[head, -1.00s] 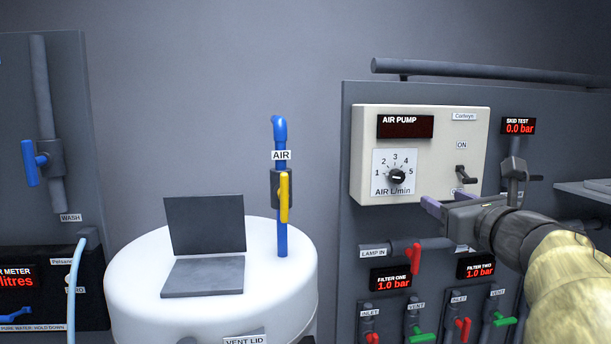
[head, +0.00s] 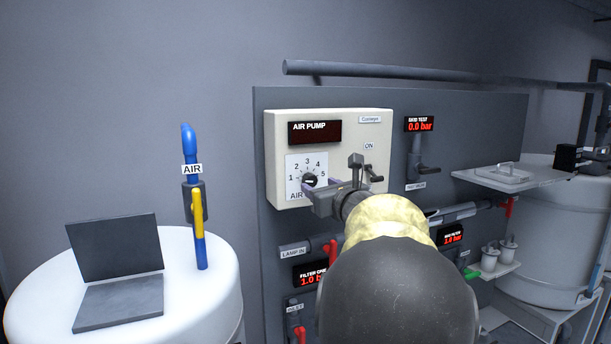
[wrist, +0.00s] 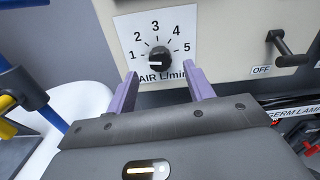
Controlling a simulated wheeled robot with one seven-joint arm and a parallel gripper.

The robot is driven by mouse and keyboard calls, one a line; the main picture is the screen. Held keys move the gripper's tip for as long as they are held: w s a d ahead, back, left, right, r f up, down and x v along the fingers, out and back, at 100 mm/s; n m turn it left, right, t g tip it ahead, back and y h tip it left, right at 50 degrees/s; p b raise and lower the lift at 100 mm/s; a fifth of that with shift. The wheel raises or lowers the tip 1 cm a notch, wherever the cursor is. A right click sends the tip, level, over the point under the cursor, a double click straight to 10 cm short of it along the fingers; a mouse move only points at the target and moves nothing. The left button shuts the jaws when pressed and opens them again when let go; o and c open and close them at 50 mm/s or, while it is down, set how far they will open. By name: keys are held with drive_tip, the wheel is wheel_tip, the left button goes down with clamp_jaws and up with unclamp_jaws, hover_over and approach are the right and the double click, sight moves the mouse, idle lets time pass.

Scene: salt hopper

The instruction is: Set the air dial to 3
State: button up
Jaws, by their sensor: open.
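The air dial is a black round knob (head: 309,180) on a white plate numbered 1 to 5, on the cream air pump box (head: 345,125). In the wrist view the knob (wrist: 160,59) has a white mark that lies toward its left side, near or slightly below the 1. My gripper (head: 320,192) is in front of the dial's lower part in the head view. In the wrist view my gripper (wrist: 161,84) is open, its two purple fingers apart and just below the knob, with nothing between them. Whether they touch the plate is unclear.
A toggle switch (wrist: 290,50) marked OFF juts out right of the dial. The LAMP IN pipe with a red handle (head: 332,252) runs below. A white tank (head: 215,290) carries a laptop (head: 115,255); a blue AIR pipe with a yellow handle (head: 198,205) stands beside it.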

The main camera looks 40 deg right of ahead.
sight(312, 181)
drive_tip(key=shift+p+x, duration=0.6)
drive_tip(key=shift+x, duration=1.35)
drive_tip(key=c, duration=1)
